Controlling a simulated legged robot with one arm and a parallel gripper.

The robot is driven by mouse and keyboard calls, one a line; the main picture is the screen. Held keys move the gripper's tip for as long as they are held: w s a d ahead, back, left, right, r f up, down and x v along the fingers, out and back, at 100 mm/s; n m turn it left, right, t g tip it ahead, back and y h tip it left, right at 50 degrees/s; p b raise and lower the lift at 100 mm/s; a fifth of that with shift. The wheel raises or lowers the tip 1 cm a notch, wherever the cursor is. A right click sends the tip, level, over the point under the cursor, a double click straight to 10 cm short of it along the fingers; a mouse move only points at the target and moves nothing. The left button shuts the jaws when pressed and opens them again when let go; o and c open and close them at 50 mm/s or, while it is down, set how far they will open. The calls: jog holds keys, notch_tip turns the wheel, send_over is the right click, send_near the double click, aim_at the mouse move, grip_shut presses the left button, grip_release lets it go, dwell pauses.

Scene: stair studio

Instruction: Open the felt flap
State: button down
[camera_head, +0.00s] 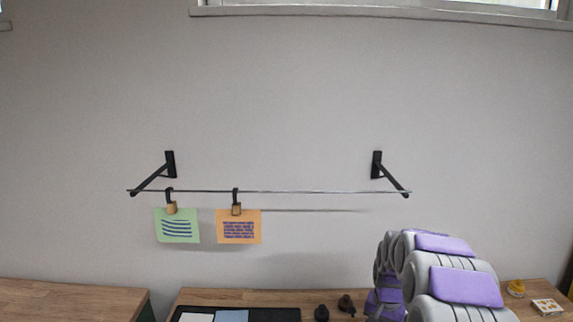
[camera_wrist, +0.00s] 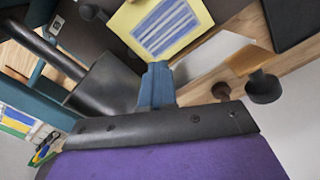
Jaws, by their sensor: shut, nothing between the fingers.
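My gripper (camera_wrist: 157,82) shows in the wrist view as a narrow blue tip standing out from a black bar above a purple pad. It is shut and empty. A yellow card with blue lines (camera_wrist: 165,28) is just beyond the tip; I cannot tell if they touch. I cannot make out the felt flap for certain in either view. In the head view my grey and purple arm is at the lower right, and its fingers are not visible.
A metal rail (camera_head: 300,191) on the wall carries a green card (camera_head: 178,228) and an orange card (camera_head: 239,228). A wooden desk (camera_head: 225,297) runs below, with a black mat (camera_head: 270,314) and two dark knobs (camera_head: 346,304). A gap separates it from another desk (camera_head: 70,298).

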jog(key=shift+w+a+f+p, duration=0.1)
jog(key=shift+w+f+p, duration=0.25)
jog(key=shift+w, duration=0.6)
jog(key=shift+w+f+p, duration=0.15)
jog(key=shift+w+f, duration=0.25)
jog(key=shift+w, duration=0.5)
jog(key=shift+r+p, duration=0.5)
jog(key=shift+r, duration=1.3)
jog(key=shift+s+r+p, duration=0.25)
jog(key=shift+s+r, duration=0.15)
jog(key=shift+r, duration=0.45)
jog(key=shift+s+r+p, duration=0.25)
jog(key=shift+s+r, duration=0.1)
jog(key=shift+r, duration=0.5)
jog(key=s+a+r+n+b, duration=0.1)
jog(key=s+a+r+n, duration=0.1)
jog(key=s, duration=1.1)
jog(key=s+a+r+n+g+b, duration=0.1)
jog(key=s+a, duration=0.4)
jog(key=s, duration=0.8)
jog(key=s+a+r+n+g+b, duration=0.1)
jog(key=s+a+r+n, duration=0.2)
jog(key=s, duration=1)
jog(key=shift+s+a+r+b, duration=0.2)
jog(key=shift+s+a+b, duration=0.15)
jog(key=shift+a, duration=0.05)
